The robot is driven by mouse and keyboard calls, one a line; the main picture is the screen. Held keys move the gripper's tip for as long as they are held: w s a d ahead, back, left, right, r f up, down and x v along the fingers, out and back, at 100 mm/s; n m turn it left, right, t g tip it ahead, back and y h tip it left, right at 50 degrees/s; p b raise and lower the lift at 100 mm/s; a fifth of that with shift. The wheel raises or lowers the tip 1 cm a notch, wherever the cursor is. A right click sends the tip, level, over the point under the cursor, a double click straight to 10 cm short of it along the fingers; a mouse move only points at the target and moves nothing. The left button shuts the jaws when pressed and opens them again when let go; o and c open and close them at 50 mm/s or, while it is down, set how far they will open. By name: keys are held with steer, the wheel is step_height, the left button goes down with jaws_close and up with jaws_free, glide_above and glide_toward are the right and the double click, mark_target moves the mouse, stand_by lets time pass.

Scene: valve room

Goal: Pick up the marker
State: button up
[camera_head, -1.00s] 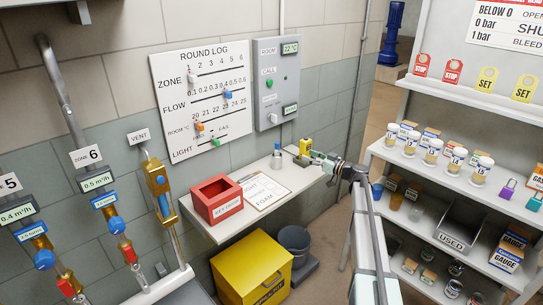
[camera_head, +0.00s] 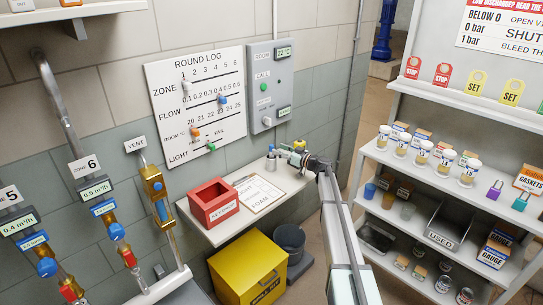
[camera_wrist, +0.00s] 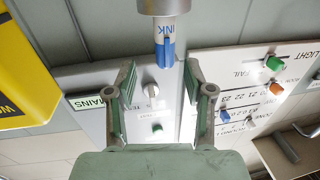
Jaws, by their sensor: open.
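The marker stands upright in a small metal cup (camera_head: 271,164) on the wall shelf, its blue cap (camera_head: 271,149) upward. In the wrist view, which is upside down, the marker (camera_wrist: 165,42) hangs from the top edge with a white body lettered INK and a blue cap with a clip. The metal cup (camera_wrist: 164,6) is partly cut off there. My gripper (camera_head: 285,151) is just right of the marker in the head view. In the wrist view my gripper (camera_wrist: 160,76) is open and empty, with the marker ahead, roughly between its finger lines; contact is not visible.
A red key box (camera_head: 215,204) and a clipboard (camera_head: 261,192) lie on the shelf left of my arm. The wall has a ROUND LOG board (camera_head: 195,105) and a grey control box (camera_head: 270,88). Stocked shelving (camera_head: 388,216) stands right.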

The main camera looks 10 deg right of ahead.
mark_target(271, 151)
steer(key=p+x, duration=0.2)
steer(key=x, duration=0.2)
steer(key=shift+s+a+r+p, duration=0.15)
steer(key=shift+a+p, duration=0.05)
steer(key=shift+p, duration=0.15)
steer(key=shift+w+a, duration=0.3)
steer(key=shift+a, duration=0.05)
steer(key=c, duration=1)
